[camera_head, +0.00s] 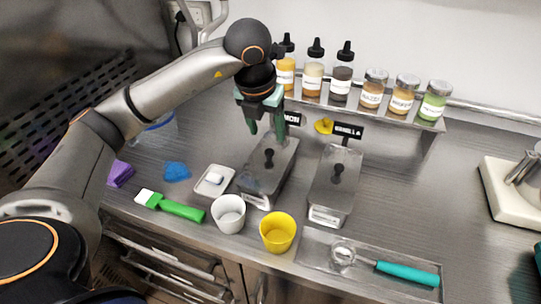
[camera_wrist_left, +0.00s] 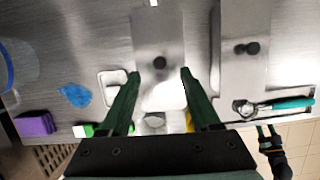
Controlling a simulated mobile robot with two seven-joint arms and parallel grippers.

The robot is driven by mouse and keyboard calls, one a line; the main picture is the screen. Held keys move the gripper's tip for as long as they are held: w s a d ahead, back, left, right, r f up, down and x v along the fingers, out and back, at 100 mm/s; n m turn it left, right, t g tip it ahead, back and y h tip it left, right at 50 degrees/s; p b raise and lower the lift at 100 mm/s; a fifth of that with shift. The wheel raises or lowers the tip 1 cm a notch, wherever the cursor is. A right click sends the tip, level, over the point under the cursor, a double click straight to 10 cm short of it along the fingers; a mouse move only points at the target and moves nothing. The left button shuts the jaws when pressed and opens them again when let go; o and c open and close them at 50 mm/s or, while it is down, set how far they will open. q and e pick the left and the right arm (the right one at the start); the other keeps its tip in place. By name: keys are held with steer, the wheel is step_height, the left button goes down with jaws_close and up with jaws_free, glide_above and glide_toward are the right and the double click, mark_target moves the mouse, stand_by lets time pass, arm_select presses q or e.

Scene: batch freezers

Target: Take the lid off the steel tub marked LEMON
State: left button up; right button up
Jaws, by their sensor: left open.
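The steel tub marked LEMON (camera_head: 257,200) stands at the middle of the counter, its sign (camera_head: 292,118) partly hidden by my gripper so only the end of the word shows. Its steel lid (camera_head: 283,160) is on, with a black knob (camera_head: 269,155); the knob also shows in the left wrist view (camera_wrist_left: 160,62). My left gripper (camera_head: 266,132) is open and empty, pointing down above the lid. In the left wrist view its fingers (camera_wrist_left: 160,73) lie on either side of the knob, apart from it. My right gripper (camera_wrist_left: 267,132) shows small at the lower right, its jaws unclear.
A second lidded steel tub (camera_head: 333,190) stands close on the right. A white cup (camera_head: 228,213), a yellow cup (camera_head: 278,232) and a tray (camera_head: 312,245) with a teal-handled scoop (camera_head: 405,273) are in front. A shelf (camera_head: 400,123) of bottles and jars is behind.

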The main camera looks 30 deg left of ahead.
mark_target(269, 151)
arm_select(q)
steer(key=shift+s+p+x, duration=0.15)
steer(key=shift+p+x, duration=0.1)
steer(key=shift+x, duration=1.45)
steer(key=shift+s+p+x, duration=0.2)
steer(key=shift+p+x, duration=0.05)
steer(key=shift+x, duration=1.45)
jaws_close()
